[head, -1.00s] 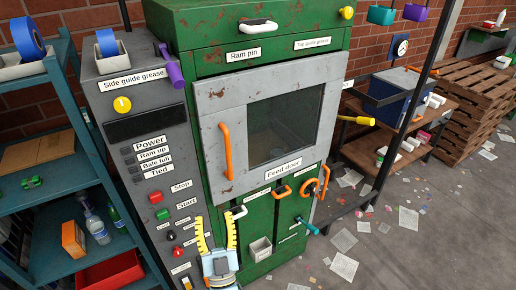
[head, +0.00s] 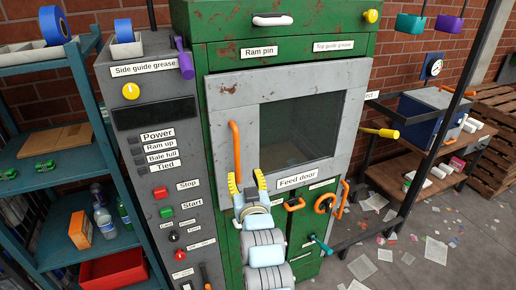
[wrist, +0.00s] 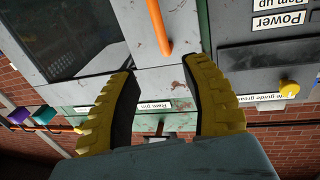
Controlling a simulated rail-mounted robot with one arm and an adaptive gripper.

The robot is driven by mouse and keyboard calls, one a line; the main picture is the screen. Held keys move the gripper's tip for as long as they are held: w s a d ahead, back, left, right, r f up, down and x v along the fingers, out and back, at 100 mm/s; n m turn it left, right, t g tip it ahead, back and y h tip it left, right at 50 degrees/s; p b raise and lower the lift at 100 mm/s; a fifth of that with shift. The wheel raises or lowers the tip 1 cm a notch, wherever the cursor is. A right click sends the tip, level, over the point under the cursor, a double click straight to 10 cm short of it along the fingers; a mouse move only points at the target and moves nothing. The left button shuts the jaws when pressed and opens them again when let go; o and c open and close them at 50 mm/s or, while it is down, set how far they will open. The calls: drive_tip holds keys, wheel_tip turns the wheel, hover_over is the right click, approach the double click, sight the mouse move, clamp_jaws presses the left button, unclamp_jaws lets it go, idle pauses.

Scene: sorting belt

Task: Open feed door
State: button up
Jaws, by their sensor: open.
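The feed door (head: 222,92) is a grey, rust-marked panel with a dark window (head: 298,130) on the green machine, and it looks closed. Its orange vertical handle (head: 235,148) is on the door's left side. My gripper (head: 247,180) has yellow ridged fingers, open and empty, in front of the door's lower left, by the handle's lower part. In the wrist view the picture is upside down; my open gripper (wrist: 160,100) shows with the orange handle (wrist: 159,25) beyond the fingertips, not between them. Whether a finger touches the handle I cannot tell.
A grey control panel (head: 158,118) with buttons stands left of the door. A teal shelf (head: 60,155) is further left. Paper scraps (head: 362,267) litter the floor.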

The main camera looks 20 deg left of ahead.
sight(236, 145)
drive_tip(key=shift+p+x, duration=1)
drive_tip(key=shift+x, duration=7.65)
drive_tip(key=shift+a+f, duration=0.1)
drive_tip(key=shift+f, duration=0.1)
clamp_jaws()
